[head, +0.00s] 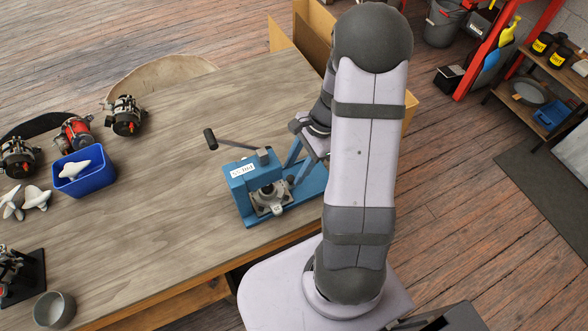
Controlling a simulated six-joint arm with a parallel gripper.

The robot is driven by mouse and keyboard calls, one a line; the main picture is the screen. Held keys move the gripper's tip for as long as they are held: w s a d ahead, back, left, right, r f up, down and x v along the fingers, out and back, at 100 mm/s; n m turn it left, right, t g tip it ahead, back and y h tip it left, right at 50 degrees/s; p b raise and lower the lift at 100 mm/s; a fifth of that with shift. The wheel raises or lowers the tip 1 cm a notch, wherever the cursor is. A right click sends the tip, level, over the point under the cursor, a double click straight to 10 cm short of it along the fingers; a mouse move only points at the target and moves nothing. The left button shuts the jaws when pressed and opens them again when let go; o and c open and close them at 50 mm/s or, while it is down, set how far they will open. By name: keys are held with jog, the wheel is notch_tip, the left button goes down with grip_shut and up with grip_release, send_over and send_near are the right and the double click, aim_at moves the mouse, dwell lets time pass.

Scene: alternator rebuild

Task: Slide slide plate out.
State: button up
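A blue bench press (243,187) with a white label stands near the table's right front edge. Its dark lever handle (211,139) points to the left. A grey metal plate (283,203) shows low at the press's front, with a dark round part above it; I take this to be the slide plate. How far it sticks out is too small to tell. My gripper (299,164) is just right of the press, partly hidden by my arm. Slanted blue pieces there may be its fingers or press parts. Whether it touches the plate cannot be seen.
A blue bin (85,178) with a light winged part in it stands at the left, near several alternator parts and a grey cup (55,309). An open cardboard box (312,35) stands behind the table. The table's middle is clear.

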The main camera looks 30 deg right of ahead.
jog(key=shift+x, duration=0.9)
grip_shut()
jog(key=d+p, duration=0.1)
jog(key=d, duration=1)
jog(key=shift+w+d+r, duration=0.1)
jog(key=shift+d, duration=0.2)
grip_release()
jog(key=shift+d, duration=0.1)
